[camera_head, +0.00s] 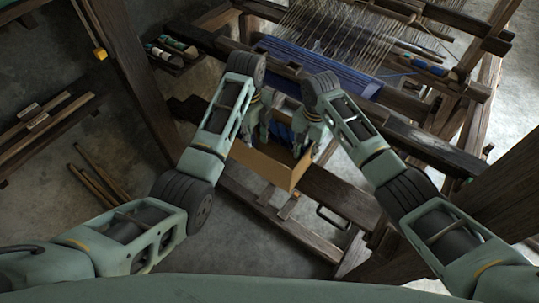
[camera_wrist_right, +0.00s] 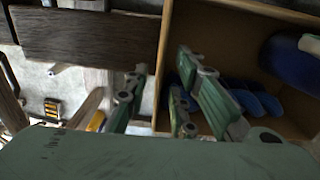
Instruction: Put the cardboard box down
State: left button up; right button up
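The open cardboard box (camera_head: 272,166) is in the middle of the head view, between my two grippers, with blue items inside. In the right wrist view its near wall (camera_wrist_right: 161,75) runs upright, with blue items (camera_wrist_right: 250,98) to the right of it. My right gripper (camera_head: 303,143) is at the box's right side. In the wrist view its fingers (camera_wrist_right: 162,75) straddle the wall, one outside and the others inside, with gaps showing. My left gripper (camera_head: 258,133) is at the box's left side; its fingertips are hidden. I cannot tell whether the box rests on the wood below.
The wooden loom with blue cloth (camera_head: 325,70) and pale warp threads stands behind the box. A dark wooden bench board (camera_head: 340,195) extends to the right below it. A small tray of spools (camera_head: 172,52) is at the upper left. Sticks (camera_head: 95,185) lie on the left floor.

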pick_arm(q)
jog(key=shift+r, duration=0.3)
pick_arm(e)
jog(key=shift+r, duration=0.1)
pick_arm(q)
jog(key=shift+r, duration=0.1)
pick_arm(e)
jog(key=shift+r, duration=0.25)
notch_tip(320, 180, up, 11)
jog(key=shift+r, duration=0.2)
